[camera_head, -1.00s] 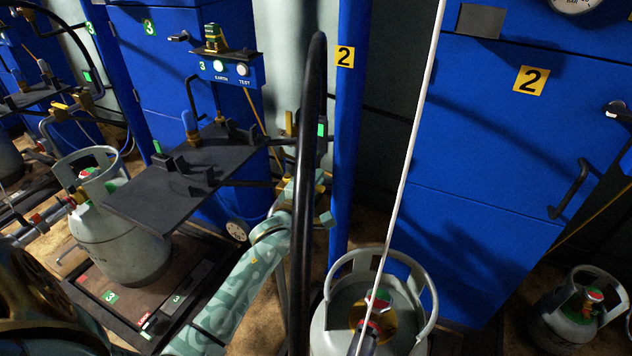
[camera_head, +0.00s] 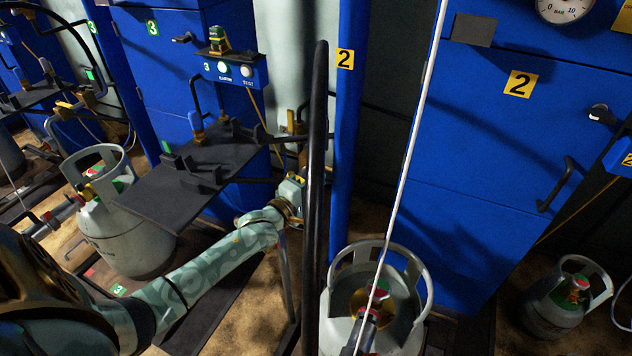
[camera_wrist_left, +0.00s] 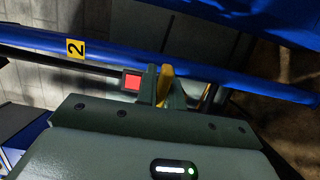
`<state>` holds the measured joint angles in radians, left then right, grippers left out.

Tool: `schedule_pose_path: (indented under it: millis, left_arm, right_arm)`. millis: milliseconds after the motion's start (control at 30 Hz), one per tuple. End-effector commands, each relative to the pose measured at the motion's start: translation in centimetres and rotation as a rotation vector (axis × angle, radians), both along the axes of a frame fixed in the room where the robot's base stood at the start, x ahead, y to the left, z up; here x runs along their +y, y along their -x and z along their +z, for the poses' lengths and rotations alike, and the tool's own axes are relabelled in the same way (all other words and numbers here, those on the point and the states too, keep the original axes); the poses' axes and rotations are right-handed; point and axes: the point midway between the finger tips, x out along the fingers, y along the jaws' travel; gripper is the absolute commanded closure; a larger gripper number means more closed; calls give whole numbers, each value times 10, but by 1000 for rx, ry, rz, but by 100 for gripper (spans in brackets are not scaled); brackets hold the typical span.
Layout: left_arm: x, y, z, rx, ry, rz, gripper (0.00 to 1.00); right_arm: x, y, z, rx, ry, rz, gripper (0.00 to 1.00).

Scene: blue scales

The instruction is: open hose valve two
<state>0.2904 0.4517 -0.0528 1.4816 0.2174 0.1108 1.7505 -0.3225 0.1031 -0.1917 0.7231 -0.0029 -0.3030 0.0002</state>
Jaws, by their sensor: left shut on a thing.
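A yellow valve handle (camera_wrist_left: 165,84) sits between the two dark fingers of my left gripper (camera_wrist_left: 161,92) in the left wrist view, and the gripper is shut on it. A red square (camera_wrist_left: 132,82) shows just left of the fingers. In the head view my left arm comes in from the lower left, and its wrist (camera_head: 291,190) is by the pipework left of the blue post with the yellow "2" label (camera_head: 345,59). There the fingers and handle are partly hidden by a black hose (camera_head: 316,150). My right gripper is not in view.
A grey gas cylinder (camera_head: 340,325) stands in front of the post, with a white line passing before it. A blue cabinet (camera_head: 480,160) marked 2 is at the right. A dark shelf (camera_head: 165,200) and another cylinder (camera_head: 125,240) are at the left.

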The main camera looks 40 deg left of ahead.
Motion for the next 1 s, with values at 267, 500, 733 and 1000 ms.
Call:
schedule_pose_path:
  millis: [267,500,733,1000]
  left_arm:
    - [0,0,0,1,0,1,69]
    - [0,12,2,2,1,1,69]
    - [2,67,7,0,0,0,69]
    - [4,135,4,0,0,1,69]
  right_arm:
    - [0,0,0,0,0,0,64]
    - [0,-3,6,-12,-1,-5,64]
    - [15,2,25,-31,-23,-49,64]
    - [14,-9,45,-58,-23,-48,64]
